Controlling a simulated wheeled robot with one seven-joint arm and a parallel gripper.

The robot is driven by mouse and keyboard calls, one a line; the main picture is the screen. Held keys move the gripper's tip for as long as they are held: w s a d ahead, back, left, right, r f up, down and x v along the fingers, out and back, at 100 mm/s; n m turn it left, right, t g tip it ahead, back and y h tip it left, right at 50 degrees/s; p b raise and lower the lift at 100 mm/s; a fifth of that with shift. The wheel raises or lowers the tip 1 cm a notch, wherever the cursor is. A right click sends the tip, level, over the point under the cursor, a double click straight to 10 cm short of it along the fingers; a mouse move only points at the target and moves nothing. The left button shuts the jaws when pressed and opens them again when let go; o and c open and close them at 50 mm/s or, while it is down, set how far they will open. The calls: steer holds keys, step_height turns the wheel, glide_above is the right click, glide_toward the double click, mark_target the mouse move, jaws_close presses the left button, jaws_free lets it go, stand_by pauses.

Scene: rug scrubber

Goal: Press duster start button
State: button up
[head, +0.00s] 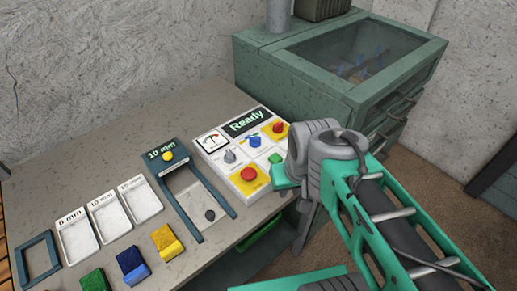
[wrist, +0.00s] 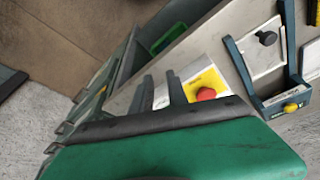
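The control panel (head: 222,160) lies on the table and its display (head: 245,121) reads "Ready". A small green button (head: 275,158) sits on its right side, close to my gripper. A red button on a yellow plate (head: 249,175) is at its front; it also shows in the wrist view (wrist: 206,94). My gripper (wrist: 160,76) shows two dark fingers with a narrow gap between them and nothing held. In the head view my arm hides the fingertips and the panel's right edge. I cannot see the green button in the wrist view, nor tell whether anything touches it.
A green cabinet (head: 290,72) with a glass top stands behind the panel. A blue-framed holder labelled "10 mm" (head: 163,152), white trays (head: 110,215) and coloured blocks (head: 132,262) lie on the table to the left. A green item (head: 258,235) sits below the table edge.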

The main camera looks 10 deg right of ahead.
jaws_close()
stand_by(1.4)
